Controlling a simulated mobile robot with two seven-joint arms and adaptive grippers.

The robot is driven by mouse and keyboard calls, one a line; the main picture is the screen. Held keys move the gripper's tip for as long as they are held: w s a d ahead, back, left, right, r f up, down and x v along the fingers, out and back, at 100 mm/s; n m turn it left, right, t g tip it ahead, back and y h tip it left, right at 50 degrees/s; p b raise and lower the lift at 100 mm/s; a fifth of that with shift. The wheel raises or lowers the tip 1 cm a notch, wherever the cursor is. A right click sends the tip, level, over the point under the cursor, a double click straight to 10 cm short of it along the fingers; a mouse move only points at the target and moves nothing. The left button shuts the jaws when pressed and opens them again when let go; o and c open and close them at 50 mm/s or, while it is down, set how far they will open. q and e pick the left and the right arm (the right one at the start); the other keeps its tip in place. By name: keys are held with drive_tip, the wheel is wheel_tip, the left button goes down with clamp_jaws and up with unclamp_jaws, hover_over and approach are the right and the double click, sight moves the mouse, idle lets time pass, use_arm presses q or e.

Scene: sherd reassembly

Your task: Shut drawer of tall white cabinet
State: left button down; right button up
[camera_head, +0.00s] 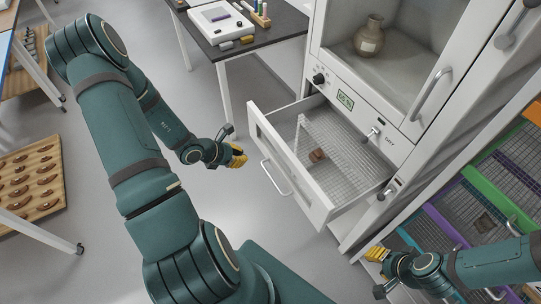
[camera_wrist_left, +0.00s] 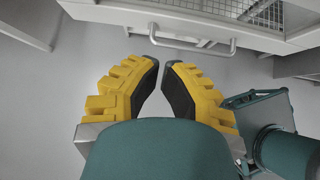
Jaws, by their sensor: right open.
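The tall white cabinet (camera_head: 408,120) stands at the right in the head view. Its drawer (camera_head: 290,188) is pulled well out and has a bar handle (camera_head: 275,178) on its front. Inside lie a wire mesh and a small brown sherd (camera_head: 317,155). The handle also shows in the left wrist view (camera_wrist_left: 190,46), ahead of the fingers. My left gripper (camera_head: 238,158) is left of the drawer front, apart from the handle. Its yellow fingers (camera_wrist_left: 161,66) are angled inward with a narrow empty gap between them. My right gripper (camera_head: 377,254) is open, right of the drawer near colored bins.
A vase (camera_head: 369,36) stands in the cabinet's upper compartment. A dark-topped table (camera_head: 265,45) with tools stands behind. Colored bins (camera_head: 480,190) fill the right. A tray of sherds (camera_head: 32,180) is at the left. The floor before the drawer is clear.

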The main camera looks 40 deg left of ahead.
sight(273, 154)
use_arm(q)
drive_tip(key=x, duration=0.3)
drive_tip(key=w+r+b+x, duration=0.1)
drive_tip(key=x, duration=0.3)
drive_tip(key=b+x, duration=0.1)
drive_tip(key=x, duration=0.3)
drive_tip(key=shift+w+d+r, duration=0.15)
drive_tip(key=shift+d+r, duration=0.1)
drive_tip(key=shift+d, duration=0.1)
drive_tip(key=shift+w+d, duration=0.2)
drive_tip(key=shift+w, duration=0.25)
